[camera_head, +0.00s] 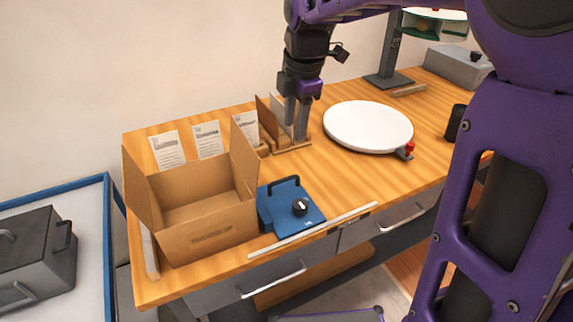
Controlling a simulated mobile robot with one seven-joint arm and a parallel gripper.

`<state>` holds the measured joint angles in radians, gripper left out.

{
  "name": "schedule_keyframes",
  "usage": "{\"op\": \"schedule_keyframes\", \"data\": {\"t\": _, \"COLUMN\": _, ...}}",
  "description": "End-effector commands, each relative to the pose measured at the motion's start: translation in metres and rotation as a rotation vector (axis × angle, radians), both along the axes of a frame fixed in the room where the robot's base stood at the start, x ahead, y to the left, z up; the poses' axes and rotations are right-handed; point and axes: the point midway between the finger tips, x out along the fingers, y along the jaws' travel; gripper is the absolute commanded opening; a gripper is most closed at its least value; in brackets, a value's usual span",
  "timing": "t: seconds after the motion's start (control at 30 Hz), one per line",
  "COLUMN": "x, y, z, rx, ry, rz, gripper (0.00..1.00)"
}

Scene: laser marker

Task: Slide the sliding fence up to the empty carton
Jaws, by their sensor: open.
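The empty carton (208,232) stands open at the left end of the wooden table, with its flaps raised. A pale upright strip (149,250) stands close along its left side. A long pale bar (315,231) lies along the table's front edge, right of the carton. I cannot tell which of these, if either, is the sliding fence. My gripper (296,136) points down, open, behind and right of the carton. Its fingers are at a wooden rack (292,147) with upright brown panels; whether they touch it is unclear.
A blue box (290,207) with a black handle and knob sits just right of the carton. A round white plate (368,126) is farther right, with a red knob (410,147) beside it. My arm covers the right side.

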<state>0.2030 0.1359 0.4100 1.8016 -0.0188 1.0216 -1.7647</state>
Motion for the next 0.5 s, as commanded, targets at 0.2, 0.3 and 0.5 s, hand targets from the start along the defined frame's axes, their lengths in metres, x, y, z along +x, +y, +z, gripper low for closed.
{"op": "schedule_keyframes", "data": {"t": 0.2, "x": 0.006, "y": 0.003, "z": -0.039, "rx": 0.001, "ry": 0.007, "rz": -0.001, "gripper": 0.45}}
{"op": "schedule_keyframes", "data": {"t": 0.3, "x": 0.01, "y": 0.005, "z": -0.061, "rx": 0.0, "ry": 0.006, "rz": -0.002, "gripper": 0.45}}
{"op": "schedule_keyframes", "data": {"t": 0.5, "x": 0.017, "y": 0.008, "z": -0.105, "rx": 0.001, "ry": 0.006, "rz": -0.001, "gripper": 0.45}}
